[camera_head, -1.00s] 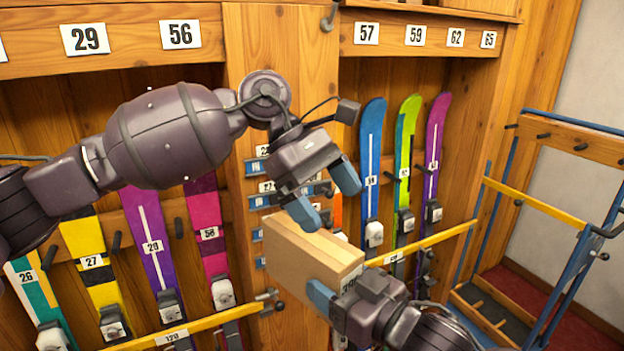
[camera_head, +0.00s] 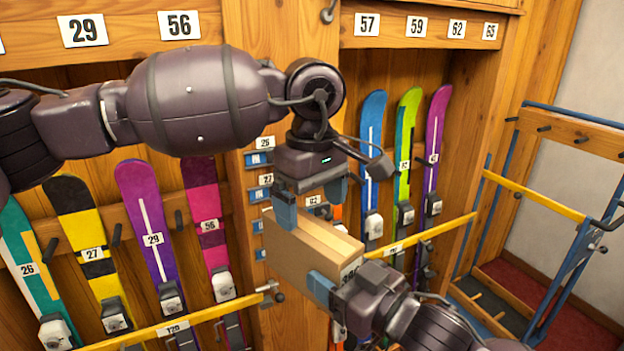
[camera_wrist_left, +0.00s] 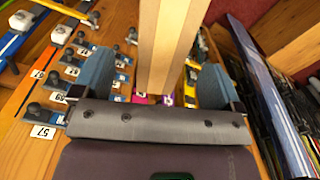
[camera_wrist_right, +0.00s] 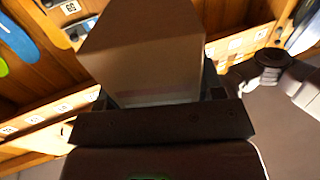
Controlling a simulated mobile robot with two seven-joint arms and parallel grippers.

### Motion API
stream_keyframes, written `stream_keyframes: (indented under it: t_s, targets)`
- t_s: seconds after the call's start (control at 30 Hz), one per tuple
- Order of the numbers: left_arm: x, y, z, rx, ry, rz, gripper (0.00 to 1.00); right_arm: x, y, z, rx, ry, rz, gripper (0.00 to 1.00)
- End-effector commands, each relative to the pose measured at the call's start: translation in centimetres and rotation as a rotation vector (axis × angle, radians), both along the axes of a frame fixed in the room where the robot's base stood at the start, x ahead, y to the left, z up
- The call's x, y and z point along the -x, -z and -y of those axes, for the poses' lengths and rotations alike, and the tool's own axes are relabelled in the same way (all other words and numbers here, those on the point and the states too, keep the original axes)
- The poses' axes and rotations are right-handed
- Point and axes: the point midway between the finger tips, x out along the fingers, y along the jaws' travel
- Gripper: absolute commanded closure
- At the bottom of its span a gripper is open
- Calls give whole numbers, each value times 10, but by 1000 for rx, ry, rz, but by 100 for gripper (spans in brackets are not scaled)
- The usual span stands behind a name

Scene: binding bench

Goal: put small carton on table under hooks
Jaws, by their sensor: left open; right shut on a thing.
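The small carton (camera_head: 306,248) is a light brown box with a number label on its near end, held in the air in the middle of the head view. My right gripper (camera_head: 334,290) is shut on its near end; in the right wrist view the carton (camera_wrist_right: 145,45) fills the space between the fingers. My left gripper (camera_head: 312,200) is open just above the carton's far end, fingers pointing down. In the left wrist view the carton (camera_wrist_left: 172,45) stands between the two spread fingers. I cannot tell whether they touch it. No table shows clearly.
Skis stand in wooden racks behind, such as a purple one (camera_head: 146,215) and a blue one (camera_head: 371,150). Yellow rails (camera_head: 190,322) cross in front. Dark hooks (camera_head: 329,12) stick out from the wood. A blue-framed rack (camera_head: 560,210) stands at the right.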

Motion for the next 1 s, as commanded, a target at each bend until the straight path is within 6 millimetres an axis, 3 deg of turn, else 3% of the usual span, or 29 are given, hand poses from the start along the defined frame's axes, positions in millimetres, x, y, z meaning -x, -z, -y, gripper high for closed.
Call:
stream_keyframes:
  t_s: [0.2, 0.43, 0.9, 1.0]
  targets:
    - [0, 36, 0, 0, 0, -4, 8, 0, -1, 0, -1, 0, 2, 68]
    - [0, 62, 0, 1, 0, -2, 8, 0, -1, 0, -1, 0, 2, 68]
    - [0, 72, 0, 2, 1, -1, 8, 0, -1, 0, -1, 0, 2, 68]
    - [0, 72, 0, 2, 1, -1, 24, 0, -1, 0, -1, 0, 2, 68]
